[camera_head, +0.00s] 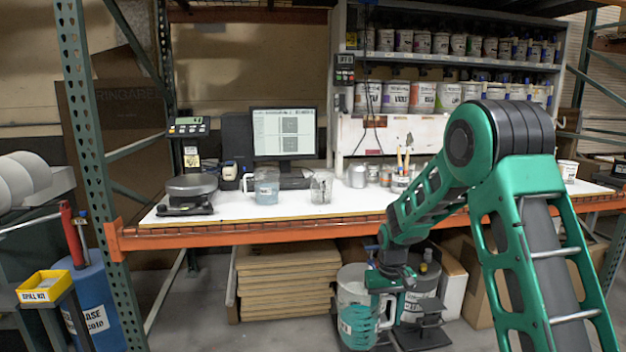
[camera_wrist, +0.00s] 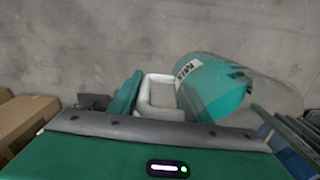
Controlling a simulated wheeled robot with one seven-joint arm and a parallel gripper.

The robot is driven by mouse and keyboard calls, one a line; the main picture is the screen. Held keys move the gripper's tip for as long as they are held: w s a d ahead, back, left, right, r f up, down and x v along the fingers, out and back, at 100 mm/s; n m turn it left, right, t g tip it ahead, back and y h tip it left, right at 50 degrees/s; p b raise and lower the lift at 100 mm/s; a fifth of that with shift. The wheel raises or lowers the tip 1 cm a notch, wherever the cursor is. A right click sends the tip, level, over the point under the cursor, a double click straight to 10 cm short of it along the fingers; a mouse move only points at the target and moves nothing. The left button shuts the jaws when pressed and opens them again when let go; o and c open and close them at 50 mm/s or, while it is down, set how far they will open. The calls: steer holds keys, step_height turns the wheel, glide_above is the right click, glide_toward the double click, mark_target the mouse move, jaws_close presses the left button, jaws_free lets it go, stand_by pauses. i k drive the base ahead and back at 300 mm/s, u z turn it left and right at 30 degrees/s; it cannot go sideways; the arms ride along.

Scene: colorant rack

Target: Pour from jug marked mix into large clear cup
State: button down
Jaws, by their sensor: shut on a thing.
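The jug marked MIX (camera_wrist: 215,88) holds teal liquid; its label shows in the wrist view, where the jug looks tilted. In the head view the jug (camera_head: 360,319) hangs low in front of the bench, below the tabletop. My gripper (camera_wrist: 146,94) is shut on its pale handle (camera_wrist: 160,92); in the head view my gripper (camera_head: 386,286) is beside the jug. A clear cup (camera_head: 321,188) stands upright on the white bench, well above and left of my gripper. A clear jug with pale blue liquid (camera_head: 266,187) stands left of the cup.
The orange bench edge (camera_head: 260,236) lies between jug and cup heights. A scale (camera_head: 190,190), a monitor (camera_head: 284,135) and a pot of brushes (camera_head: 400,180) stand on the bench. Buckets (camera_head: 355,280) and stacked boards (camera_head: 288,280) are underneath. Bench space right of the cup is partly clear.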

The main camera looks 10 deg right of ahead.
mark_target(321, 183)
steer(key=i, duration=0.95)
steer(key=z, duration=0.05)
